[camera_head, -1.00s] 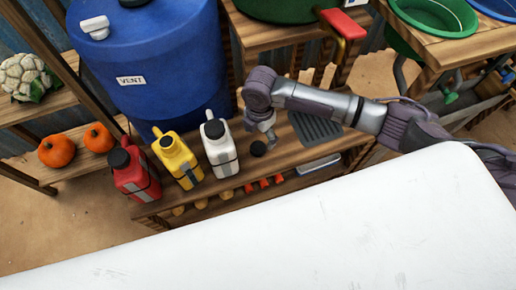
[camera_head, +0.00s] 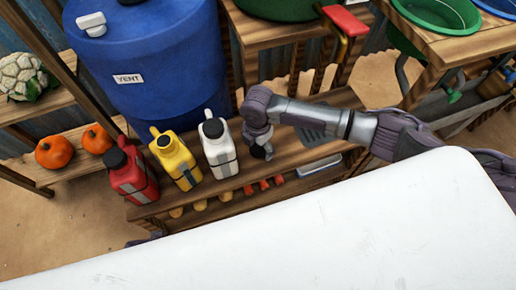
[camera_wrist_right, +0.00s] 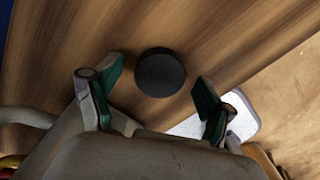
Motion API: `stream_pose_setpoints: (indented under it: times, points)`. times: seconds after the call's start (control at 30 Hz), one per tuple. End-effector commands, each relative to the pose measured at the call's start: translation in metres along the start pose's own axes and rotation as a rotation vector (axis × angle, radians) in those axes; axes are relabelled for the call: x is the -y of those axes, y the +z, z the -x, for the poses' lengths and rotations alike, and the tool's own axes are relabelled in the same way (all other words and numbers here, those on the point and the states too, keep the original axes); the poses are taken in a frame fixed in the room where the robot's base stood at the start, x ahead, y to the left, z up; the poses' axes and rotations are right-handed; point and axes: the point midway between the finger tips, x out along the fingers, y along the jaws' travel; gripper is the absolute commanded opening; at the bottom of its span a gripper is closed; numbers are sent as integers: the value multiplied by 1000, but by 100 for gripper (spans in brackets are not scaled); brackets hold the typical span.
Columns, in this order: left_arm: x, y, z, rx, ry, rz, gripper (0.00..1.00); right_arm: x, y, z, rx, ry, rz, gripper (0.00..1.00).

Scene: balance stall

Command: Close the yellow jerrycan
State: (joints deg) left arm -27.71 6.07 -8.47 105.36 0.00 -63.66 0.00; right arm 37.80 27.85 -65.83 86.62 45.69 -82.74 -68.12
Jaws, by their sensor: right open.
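The yellow jerrycan (camera_head: 177,160) stands upright on the wooden bench, between a red can and a white can. Its top shows a dark round spot at the spout; I cannot tell from this view whether that is an open mouth. A loose black round cap (camera_wrist_right: 160,72) lies flat on the bench, right of the white can. My right gripper (camera_head: 261,148) is over the cap and partly hides it in the head view. In the right wrist view, its fingers are spread, one on either side of the cap, with gaps.
The red can (camera_head: 131,175) and white can (camera_head: 218,148) both have black caps. A blue barrel (camera_head: 150,60) stands behind them. A grey ridged tray (camera_head: 312,134) lies right of my right gripper. Bare bench (camera_wrist_right: 75,25) surrounds the cap.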

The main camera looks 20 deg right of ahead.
Motion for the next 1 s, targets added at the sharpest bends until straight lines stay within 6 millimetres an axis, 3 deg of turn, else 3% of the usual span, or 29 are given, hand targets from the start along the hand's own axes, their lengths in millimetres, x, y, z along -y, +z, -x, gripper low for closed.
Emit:
stream_pose_setpoints:
  times: [0.27,0.53,1.0]
  points:
    - [0,0,0,1,0,0,66,0,0,1,0,0,1,82]
    - [0,0,0,1,0,0,66,0,0,1,0,0,0,39]
    - [0,1,0,-2,0,0,66,0,0,9,0,2,1,38]
